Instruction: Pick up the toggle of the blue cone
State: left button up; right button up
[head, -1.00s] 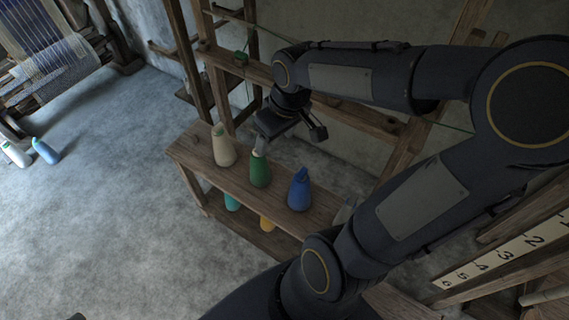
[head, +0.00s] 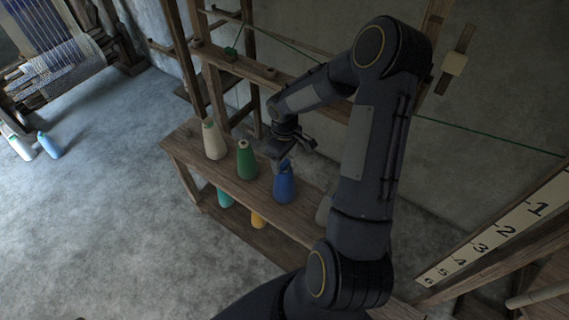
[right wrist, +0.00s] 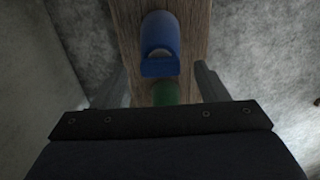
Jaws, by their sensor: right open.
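The blue cone (head: 284,188) stands upright at the right of the row on the wooden bench. In the right wrist view the blue cone (right wrist: 160,32) is at the top middle, and a blue block-like piece, apparently its toggle (right wrist: 160,68), shows at its near end. In the head view the toggle is too small to make out clearly by the gripper. My right gripper (head: 294,156) is open and empty, just above and behind the blue cone's top. In the wrist view its fingers stand either side of the toggle, apart from it. My left gripper is not in view.
A green cone (head: 246,160) and a cream cone (head: 213,140) stand left of the blue one on the bench (head: 188,151). Teal and yellow cones sit on the shelf below. A wooden frame rises behind. A numbered scale (head: 497,236) is at the right.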

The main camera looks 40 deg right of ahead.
jog(key=shift+f, duration=0.75)
jog(key=c, duration=1)
jog(key=shift+r, duration=0.1)
jog(key=shift+c, duration=0.2)
